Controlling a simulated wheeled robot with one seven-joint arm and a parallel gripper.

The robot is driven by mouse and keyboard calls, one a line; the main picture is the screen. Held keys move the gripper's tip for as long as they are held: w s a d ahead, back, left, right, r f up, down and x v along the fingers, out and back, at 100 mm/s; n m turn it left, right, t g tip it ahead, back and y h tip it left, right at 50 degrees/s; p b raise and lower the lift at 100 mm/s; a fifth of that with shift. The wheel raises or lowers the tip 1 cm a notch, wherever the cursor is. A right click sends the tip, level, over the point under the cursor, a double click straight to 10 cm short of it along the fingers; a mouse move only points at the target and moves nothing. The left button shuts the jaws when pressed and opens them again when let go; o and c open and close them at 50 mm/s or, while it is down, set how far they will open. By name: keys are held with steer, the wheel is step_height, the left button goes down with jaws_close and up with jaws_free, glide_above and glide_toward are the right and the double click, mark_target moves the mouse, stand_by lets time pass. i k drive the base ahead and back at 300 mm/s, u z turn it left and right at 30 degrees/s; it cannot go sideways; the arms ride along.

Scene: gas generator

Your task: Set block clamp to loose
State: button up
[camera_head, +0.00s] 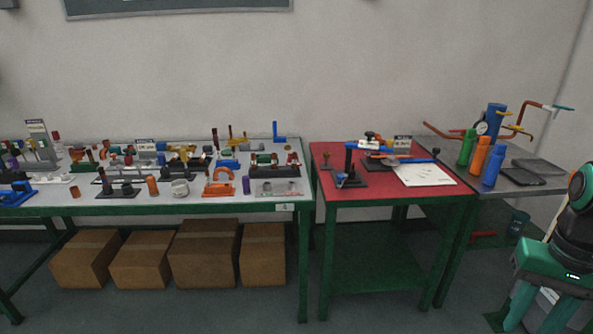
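I cannot make out for certain which part is the block clamp. On the grey table at the right stands a blue upright cylinder (495,121) with a round gauge (481,128) and yellow fittings (516,129). A thin red and teal pipe (545,105) runs off to its right. On the red table, a small black stand with a blue post (349,162) and a low black fixture (377,158) hold small parts too tiny to read. Whether any clamp is loose or tight cannot be seen.
The red table (345,195) also bears a white sheet (424,174). Green, orange and blue bottles (480,155) and dark flat trays (521,177) are on the grey table. The left table (225,208) is crowded with small parts. Cardboard boxes (205,255) sit beneath it. Floor shows in front.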

mark_target(341, 177)
steer(key=i, duration=1.1)
steer(key=z, duration=0.5)
